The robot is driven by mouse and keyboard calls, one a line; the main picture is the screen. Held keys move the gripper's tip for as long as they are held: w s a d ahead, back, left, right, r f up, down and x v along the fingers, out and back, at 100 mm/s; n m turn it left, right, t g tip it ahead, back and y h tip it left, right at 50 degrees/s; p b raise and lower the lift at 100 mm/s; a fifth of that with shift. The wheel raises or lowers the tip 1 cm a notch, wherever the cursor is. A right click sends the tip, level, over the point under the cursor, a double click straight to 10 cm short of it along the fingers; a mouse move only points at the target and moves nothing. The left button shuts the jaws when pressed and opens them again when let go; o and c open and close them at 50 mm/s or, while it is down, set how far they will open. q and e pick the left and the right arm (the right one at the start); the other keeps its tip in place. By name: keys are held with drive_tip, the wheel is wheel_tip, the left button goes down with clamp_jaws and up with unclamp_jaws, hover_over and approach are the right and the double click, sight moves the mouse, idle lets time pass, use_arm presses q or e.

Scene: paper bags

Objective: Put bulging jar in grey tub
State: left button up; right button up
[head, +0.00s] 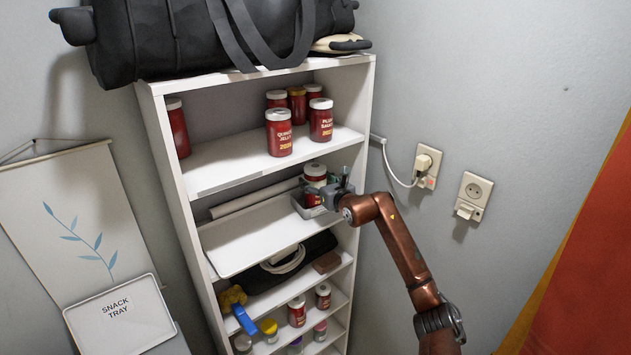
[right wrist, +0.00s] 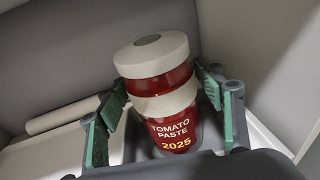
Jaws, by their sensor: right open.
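A red jar with white lid (right wrist: 153,55) and the label "TOMATO PASTE 2025" stands upright in the grey tub (right wrist: 207,140) on the middle shelf. A small grey raised spot shows on its lid. A white band crosses its middle; I cannot tell whether this is one jar or two. In the head view the jar (head: 315,172) and the tub (head: 300,208) are partly hidden by my right gripper (head: 338,192). The right gripper (right wrist: 165,112) is open, with green-padded fingers on either side of the jar and gaps showing. My left gripper is not in view.
Several red jars, including plum sauce (head: 321,120) and quince jelly (head: 279,133), stand on the shelf above. The shelf's right side panel (head: 358,130) is close to the arm.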

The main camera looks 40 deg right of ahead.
drive_tip(key=o, duration=0.5)
drive_tip(key=shift+o, duration=0.2)
drive_tip(key=shift+f, duration=0.25)
drive_tip(key=v, duration=1.2)
drive_tip(key=shift+r, duration=0.15)
